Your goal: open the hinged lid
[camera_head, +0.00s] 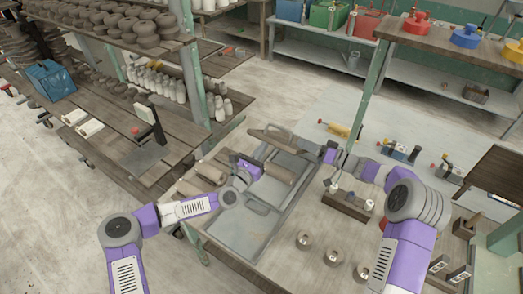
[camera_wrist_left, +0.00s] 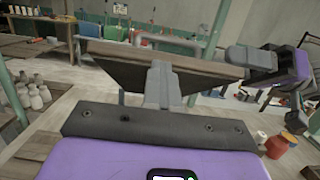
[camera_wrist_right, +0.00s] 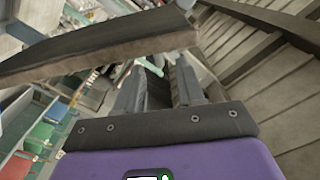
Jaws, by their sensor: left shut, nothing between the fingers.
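A brown board, which looks like the hinged lid (camera_head: 281,138), stands tilted up at the far end of a grey metal bin (camera_head: 236,222) in the head view. In the left wrist view the lid (camera_wrist_left: 115,55) spans the upper middle, with a grey bar handle behind its top edge. My left gripper (camera_head: 254,166) is shut and empty; its fingertips (camera_wrist_left: 163,70) overlap the lid's face in the picture, and contact is unclear. My right gripper (camera_head: 330,156) is to the right of the lid. In its wrist view the fingers (camera_wrist_right: 158,75) are apart, and the board (camera_wrist_right: 90,50) crosses in front at upper left.
A wooden holder (camera_head: 347,207) with small pale pieces stands right of the bin. Several round pots (camera_head: 304,240) sit on the table nearer me. A green post (camera_head: 368,90) rises behind my right gripper. Shelves of pottery (camera_head: 130,25) stand at left.

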